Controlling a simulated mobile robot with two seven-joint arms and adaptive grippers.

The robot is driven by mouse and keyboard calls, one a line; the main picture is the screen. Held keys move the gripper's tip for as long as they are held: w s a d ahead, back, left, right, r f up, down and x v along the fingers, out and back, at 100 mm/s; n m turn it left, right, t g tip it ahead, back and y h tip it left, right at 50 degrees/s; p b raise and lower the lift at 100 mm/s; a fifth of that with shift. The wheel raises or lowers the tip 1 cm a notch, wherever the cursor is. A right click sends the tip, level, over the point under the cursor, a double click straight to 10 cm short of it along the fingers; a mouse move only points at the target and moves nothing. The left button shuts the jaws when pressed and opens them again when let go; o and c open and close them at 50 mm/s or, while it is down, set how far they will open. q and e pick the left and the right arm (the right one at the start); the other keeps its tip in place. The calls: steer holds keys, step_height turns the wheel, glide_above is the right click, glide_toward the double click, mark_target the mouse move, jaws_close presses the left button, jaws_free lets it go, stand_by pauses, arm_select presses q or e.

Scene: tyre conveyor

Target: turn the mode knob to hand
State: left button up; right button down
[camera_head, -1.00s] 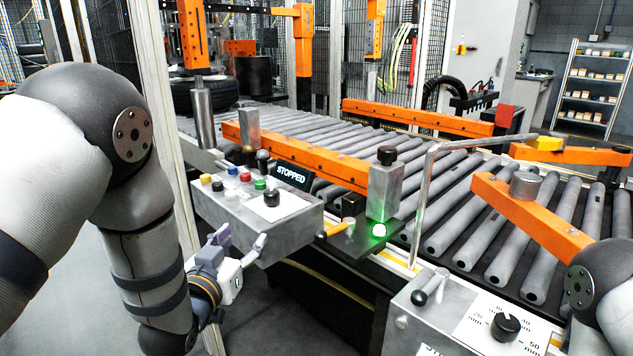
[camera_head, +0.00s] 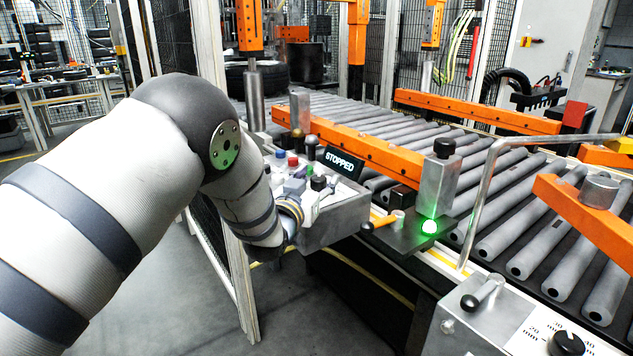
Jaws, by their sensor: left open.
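The grey control box (camera_head: 340,224) stands left of the conveyor, with coloured buttons on its sloped top. A black knob (camera_head: 318,183), likely the mode knob, sits on this top; my gripper partly covers it, and its pointer setting cannot be read. My left gripper (camera_head: 318,200) is open over the front of the box top, its fingers close to the knob. I cannot tell whether they touch it. My right gripper is out of view.
The display (camera_head: 343,163) behind the buttons reads STOPPED. Another panel with a black dial (camera_head: 567,343) is at lower right. The roller conveyor (camera_head: 500,190) lies behind.

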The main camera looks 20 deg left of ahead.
arm_select(q)
steer(key=c, duration=1.1)
steer(key=shift+c, duration=0.2)
